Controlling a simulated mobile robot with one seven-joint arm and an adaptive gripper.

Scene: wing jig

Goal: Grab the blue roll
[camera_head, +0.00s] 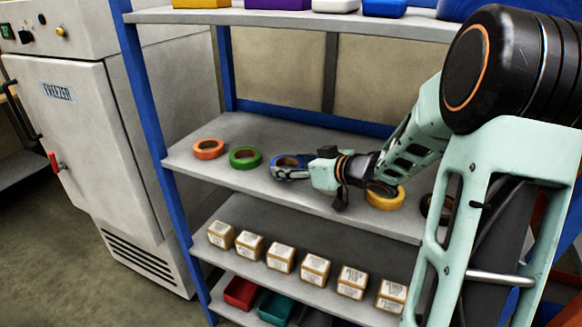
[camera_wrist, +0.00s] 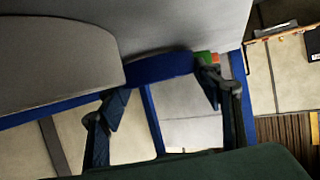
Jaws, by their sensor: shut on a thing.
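The blue roll (camera_head: 287,160) is on the middle shelf in the head view, third in a row of tape rolls and partly hidden by my fingers. My gripper (camera_head: 289,170) reaches in from the right at shelf level and is shut on the blue roll. In the wrist view a blue curved edge (camera_wrist: 160,69), which looks like the roll, shows between the two dark fingers of my gripper (camera_wrist: 160,95). I cannot tell whether the roll still touches the shelf.
Left of it on the shelf (camera_head: 235,128) lie a green roll (camera_head: 244,158) and an orange roll (camera_head: 208,149). A yellow roll (camera_head: 385,201) lies to the right, below my wrist. Small boxes (camera_head: 281,258) fill the shelf below. A freezer (camera_head: 80,130) stands left.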

